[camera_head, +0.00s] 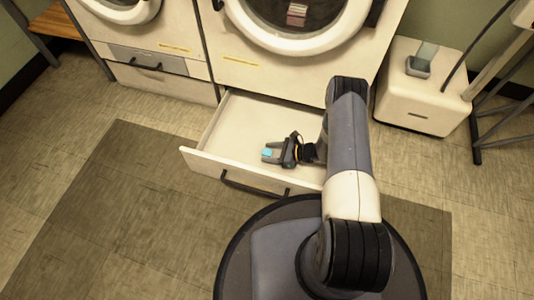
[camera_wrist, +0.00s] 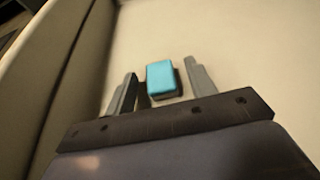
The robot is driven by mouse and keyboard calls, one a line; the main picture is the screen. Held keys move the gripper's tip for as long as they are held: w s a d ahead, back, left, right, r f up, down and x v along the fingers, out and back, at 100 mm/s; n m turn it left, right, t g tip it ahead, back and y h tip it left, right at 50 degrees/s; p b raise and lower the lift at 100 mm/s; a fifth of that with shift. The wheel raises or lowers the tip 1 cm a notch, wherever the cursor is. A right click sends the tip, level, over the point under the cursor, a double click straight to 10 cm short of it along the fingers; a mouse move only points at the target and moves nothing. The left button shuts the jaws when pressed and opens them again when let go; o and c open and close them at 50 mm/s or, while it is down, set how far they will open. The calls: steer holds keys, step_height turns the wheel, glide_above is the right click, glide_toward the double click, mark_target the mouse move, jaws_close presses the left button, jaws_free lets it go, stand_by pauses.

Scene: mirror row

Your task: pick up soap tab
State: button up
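The soap tab is a small light-blue block (camera_wrist: 161,78), lying on the pale floor of the open drawer. It also shows in the head view (camera_head: 267,153). My gripper (camera_wrist: 160,70) is low inside the drawer, with one finger on each side of the tab. The fingers are open. In the wrist view a gap shows on both sides of the tab, so the fingers do not appear to grip it. In the head view my gripper (camera_head: 270,152) reaches into the drawer from the right. How high the fingertips are above the floor is hard to tell.
The drawer (camera_head: 236,125) is pulled out below a washer with a round door (camera_head: 300,45). Its front panel and dark handle (camera_head: 255,186) face me. The drawer wall (camera_wrist: 45,70) is left of the fingers. A white cabinet (camera_head: 424,95) holding a small container (camera_head: 419,66) stands right.

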steer(key=c, duration=0.9)
steer(key=shift+c, duration=0.2)
